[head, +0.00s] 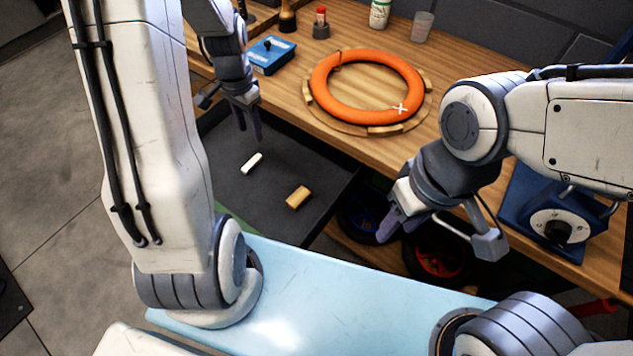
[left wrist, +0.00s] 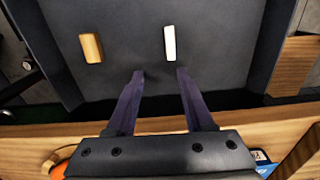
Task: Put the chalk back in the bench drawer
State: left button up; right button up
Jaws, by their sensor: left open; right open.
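The white chalk (head: 252,163) lies in the open bench drawer (head: 222,190), on its dark floor. It also shows in the left wrist view (left wrist: 169,43), beyond my fingertips. My left gripper (head: 249,136) is open and empty above the drawer, apart from the chalk; its two fingers also show in the left wrist view (left wrist: 160,73). My right gripper (head: 388,225) is open and empty, in front of the bench edge to the right of the drawer.
A tan block (head: 298,197) lies in the drawer near the chalk. An orange ring (head: 322,82) marked with a white cross sits on a round wooden stand (head: 312,112) on the bench. A blue box (head: 270,55) stands near the left gripper.

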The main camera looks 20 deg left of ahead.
pick_arm(q)
jog(key=s+d+r+m, duration=0.15)
jog(key=d+r, duration=0.35)
jog(key=d, duration=0.6)
jog(key=s+d+r+m, duration=0.1)
jog(key=s+d+r, duration=0.1)
jog(key=s+d, duration=0.5)
jog(key=s+d+r+h, duration=0.1)
jog(key=s+d+r, duration=0.2)
jog(key=s+d, duration=0.4)
jog(key=s, duration=0.4)
jog(key=shift+s+r+m, duration=0.3)
jog(key=shift+s+m, duration=0.05)
